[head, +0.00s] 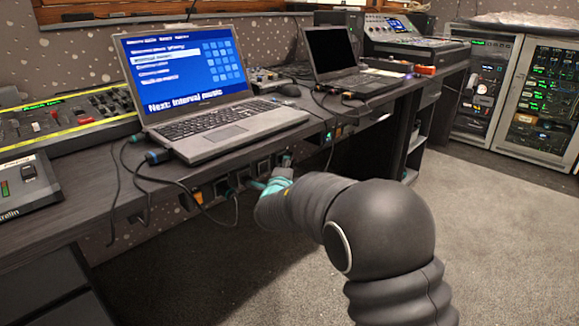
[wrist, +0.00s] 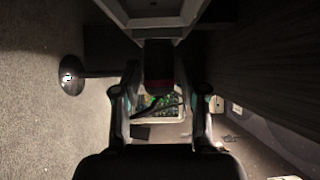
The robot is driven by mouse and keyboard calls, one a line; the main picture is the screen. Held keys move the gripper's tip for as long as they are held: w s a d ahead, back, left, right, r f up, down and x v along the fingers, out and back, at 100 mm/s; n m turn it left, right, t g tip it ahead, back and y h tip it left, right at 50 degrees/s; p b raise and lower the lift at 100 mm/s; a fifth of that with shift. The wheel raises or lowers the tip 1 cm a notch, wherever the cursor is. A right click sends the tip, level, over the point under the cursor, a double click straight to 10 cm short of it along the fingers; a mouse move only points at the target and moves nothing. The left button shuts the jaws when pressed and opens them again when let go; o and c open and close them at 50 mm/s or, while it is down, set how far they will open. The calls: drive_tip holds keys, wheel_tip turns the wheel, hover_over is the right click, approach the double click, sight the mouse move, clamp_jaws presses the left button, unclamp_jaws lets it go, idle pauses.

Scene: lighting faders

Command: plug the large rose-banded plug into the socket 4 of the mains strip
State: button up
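My gripper (head: 274,183) is at the desk's front edge, in front of the row of sockets (head: 221,187) under the desktop. In the wrist view my gripper (wrist: 160,93) has its two fingers wide apart. A dark block with a dull red band, likely the rose-banded plug (wrist: 158,82), shows between the fingers, with gaps on both sides. A dark cable curves just below it. The picture is dim, and I cannot tell how deep the block sits between the fingers. Socket 4 cannot be picked out, and my gripper hides part of the row in the head view.
A laptop (head: 215,125) stands on the desk (head: 85,185) above the sockets, with cables hanging over the front edge. A second laptop (head: 345,75) and a mixer (head: 400,40) are farther back. Equipment racks (head: 540,100) stand at the right. The carpet (head: 500,220) is clear.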

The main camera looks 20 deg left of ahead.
drive_tip(key=shift+o, duration=1.3)
drive_tip(key=shift+a, duration=0.1)
drive_tip(key=shift+d+f, duration=0.1)
drive_tip(key=shift+d, duration=0.15)
